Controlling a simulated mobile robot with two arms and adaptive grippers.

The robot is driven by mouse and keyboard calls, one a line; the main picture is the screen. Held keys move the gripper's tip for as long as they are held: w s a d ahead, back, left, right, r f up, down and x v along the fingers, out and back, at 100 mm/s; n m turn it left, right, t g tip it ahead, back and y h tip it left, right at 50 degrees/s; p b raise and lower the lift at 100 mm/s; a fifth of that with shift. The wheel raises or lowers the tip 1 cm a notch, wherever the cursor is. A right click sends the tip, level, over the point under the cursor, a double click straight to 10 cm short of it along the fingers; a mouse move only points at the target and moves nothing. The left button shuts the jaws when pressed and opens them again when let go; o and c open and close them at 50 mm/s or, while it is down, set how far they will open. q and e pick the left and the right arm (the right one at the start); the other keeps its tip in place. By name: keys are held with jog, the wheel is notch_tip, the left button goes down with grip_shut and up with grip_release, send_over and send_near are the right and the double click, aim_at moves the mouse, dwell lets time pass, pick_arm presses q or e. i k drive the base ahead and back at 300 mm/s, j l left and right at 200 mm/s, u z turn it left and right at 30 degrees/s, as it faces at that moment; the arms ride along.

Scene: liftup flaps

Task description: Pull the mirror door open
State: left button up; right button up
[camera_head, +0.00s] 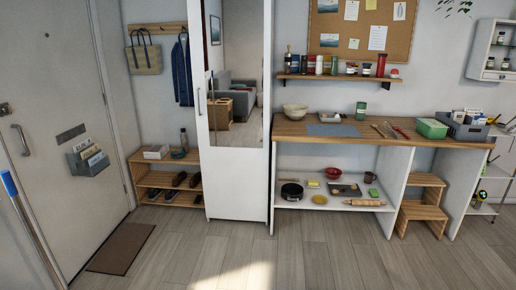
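The mirror door (238,165) is the front of a tall narrow white cabinet in the middle of the head view. Its upper part is a mirror (238,60) reflecting a grey sofa and a wooden box. A slim vertical handle (198,101) shows at the door's left edge. The door looks shut; I cannot tell whether there is a small gap. The cabinet's top is cut off by the picture's edge. Neither of my grippers is in view.
A shoe rack (165,178) stands close left of the cabinet, a workbench (345,142) close right. A brown mat (121,248) lies by the entrance door (50,120). A blue-topped pole (30,226) leans at the lower left. The wooden floor (250,262) before the cabinet is clear.

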aim_at(230, 41)
jog(key=i+u, duration=0.25)
jog(key=i, duration=0.65)
jog(key=i+l+u, duration=0.15)
jog(key=i+u, duration=0.15)
jog(key=i, duration=0.6)
